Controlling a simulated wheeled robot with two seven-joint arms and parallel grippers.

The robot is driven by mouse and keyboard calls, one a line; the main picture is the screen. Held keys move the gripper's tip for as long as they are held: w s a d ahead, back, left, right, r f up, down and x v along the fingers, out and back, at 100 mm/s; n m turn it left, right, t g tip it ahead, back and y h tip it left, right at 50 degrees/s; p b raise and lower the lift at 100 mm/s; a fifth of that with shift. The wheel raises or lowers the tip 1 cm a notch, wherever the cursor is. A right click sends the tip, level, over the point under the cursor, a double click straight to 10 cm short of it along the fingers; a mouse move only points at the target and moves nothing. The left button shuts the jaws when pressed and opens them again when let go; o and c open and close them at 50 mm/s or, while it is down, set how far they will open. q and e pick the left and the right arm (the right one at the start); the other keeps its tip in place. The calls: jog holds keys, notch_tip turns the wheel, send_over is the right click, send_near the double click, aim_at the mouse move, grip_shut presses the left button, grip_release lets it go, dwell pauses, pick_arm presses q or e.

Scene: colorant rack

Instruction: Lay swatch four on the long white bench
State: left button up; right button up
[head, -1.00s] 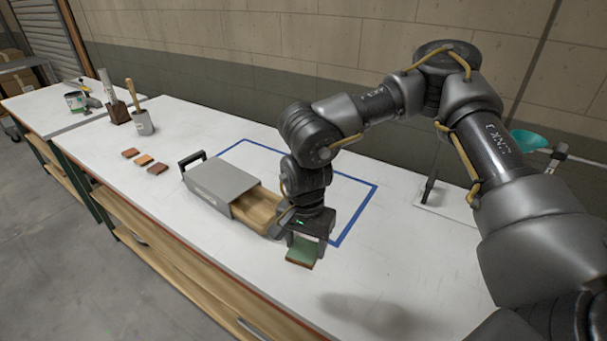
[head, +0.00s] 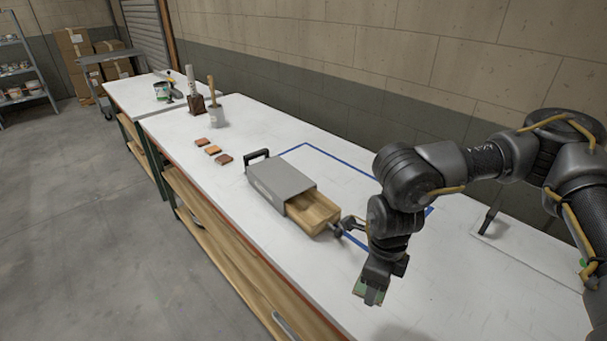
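The long white bench (head: 450,262) runs from the front right toward the back left. My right gripper (head: 370,292), on the arm coming in from the right, is shut on a small green swatch (head: 372,297). The fingers hide part of the swatch, and it seems to be held above the bench near its front edge. Three reddish-brown to orange swatches lie in a row on the bench further left: one (head: 201,141), a second (head: 212,150) and a third (head: 223,159). No number is readable on any swatch. My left gripper is out of view.
A grey box (head: 280,180) with a partly open wooden drawer (head: 312,210) stands left of my gripper, by a blue taped outline (head: 325,155). A grey cup with a wooden-handled tool (head: 216,115) and a brown block (head: 197,105) stand further back. Bench between box and front edge is clear.

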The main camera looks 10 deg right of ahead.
jog(key=m, duration=0.4)
jog(key=shift+s+a+f, duration=0.15)
jog(key=shift+s+f, duration=0.05)
jog(key=shift+s, duration=0.15)
jog(key=m, duration=0.4)
jog(key=shift+s+a+f, duration=0.15)
jog(key=shift+s, duration=0.05)
